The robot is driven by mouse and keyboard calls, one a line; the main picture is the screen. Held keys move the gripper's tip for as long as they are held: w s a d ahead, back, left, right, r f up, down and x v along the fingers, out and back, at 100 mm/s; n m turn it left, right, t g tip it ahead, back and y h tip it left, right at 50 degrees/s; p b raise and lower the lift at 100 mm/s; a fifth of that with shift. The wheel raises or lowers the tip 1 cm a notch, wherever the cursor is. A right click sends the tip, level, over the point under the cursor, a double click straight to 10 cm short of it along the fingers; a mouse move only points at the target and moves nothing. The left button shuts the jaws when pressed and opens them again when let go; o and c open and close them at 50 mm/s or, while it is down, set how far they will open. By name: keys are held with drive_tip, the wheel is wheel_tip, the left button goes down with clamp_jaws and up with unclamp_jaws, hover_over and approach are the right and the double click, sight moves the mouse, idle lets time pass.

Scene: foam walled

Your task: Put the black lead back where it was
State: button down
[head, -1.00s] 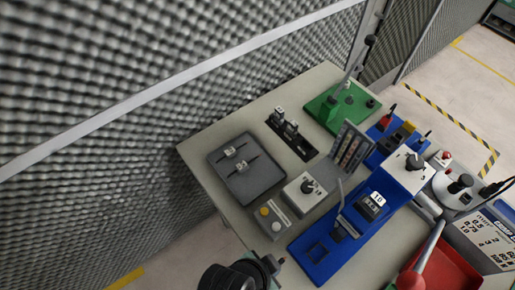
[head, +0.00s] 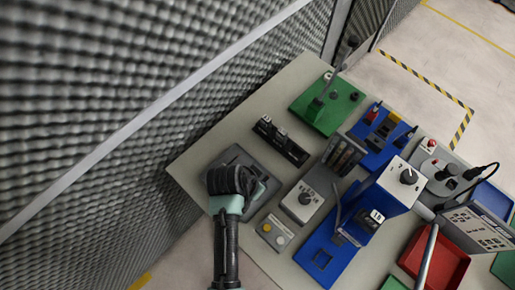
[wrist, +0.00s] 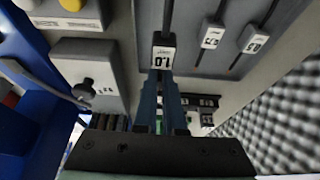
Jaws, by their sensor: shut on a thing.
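My gripper (head: 237,182) is over the dark grey tray (head: 238,153) in the head view, and its fingertips are hidden there. In the wrist view my gripper (wrist: 163,80) is shut on a black lead (wrist: 167,15) with a white tag reading 1.0. The lead points away from the fingers, over the tray (wrist: 190,63). I cannot tell whether it touches the tray. Two other tagged black leads, one on the left (wrist: 211,36) and one on the right (wrist: 255,40), lie in the tray to the right of the held one.
A knob box (head: 302,199) and a button box (head: 271,233) stand right of the tray. A black rack (head: 281,139) is behind it, and a green base (head: 325,108) is farther back. A blue press (head: 330,250) stands to the right.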

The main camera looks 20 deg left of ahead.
drive_tip(key=shift+f, duration=2.3)
drive_tip(key=shift+f, duration=0.15)
drive_tip(key=c, duration=1)
unclamp_jaws()
drive_tip(key=shift+r, duration=0.3)
drive_tip(key=v, duration=1.1)
drive_tip(key=shift+s+a+r, duration=0.1)
drive_tip(key=shift+s+r, duration=0.1)
drive_tip(key=shift+r, duration=0.15)
